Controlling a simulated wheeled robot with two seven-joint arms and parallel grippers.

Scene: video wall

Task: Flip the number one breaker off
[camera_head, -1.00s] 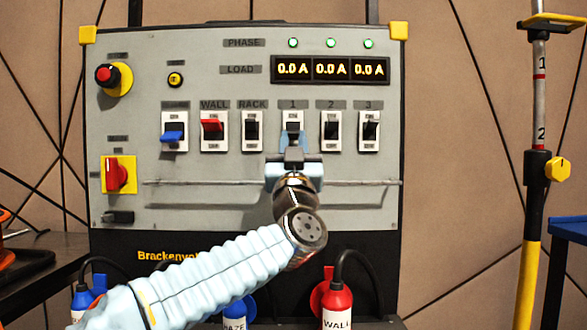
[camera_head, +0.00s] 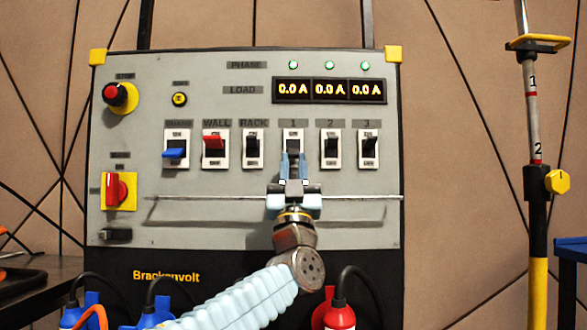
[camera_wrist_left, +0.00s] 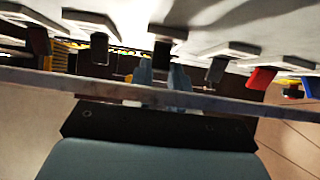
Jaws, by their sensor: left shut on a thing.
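The number one breaker (camera_head: 293,137) is in the upper row of the grey panel, under the label 1. Its dark lever shows in the wrist view (camera_wrist_left: 166,48). My left gripper (camera_head: 293,160) reaches up from below in front of this breaker. In the wrist view its two pale fingertips (camera_wrist_left: 162,76) stand either side of that lever and are shut on it. The fingers hide the breaker's lower part, so the lever's exact position is unclear. My right gripper is not in view.
Beside it are breaker 2 (camera_head: 331,150), breaker 3 (camera_head: 369,150), the RACK breaker (camera_head: 253,150) and the red WALL breaker (camera_head: 214,143). A thin horizontal rail (camera_head: 360,197) crosses the panel below the breakers. Red and blue plugs with cables hang underneath.

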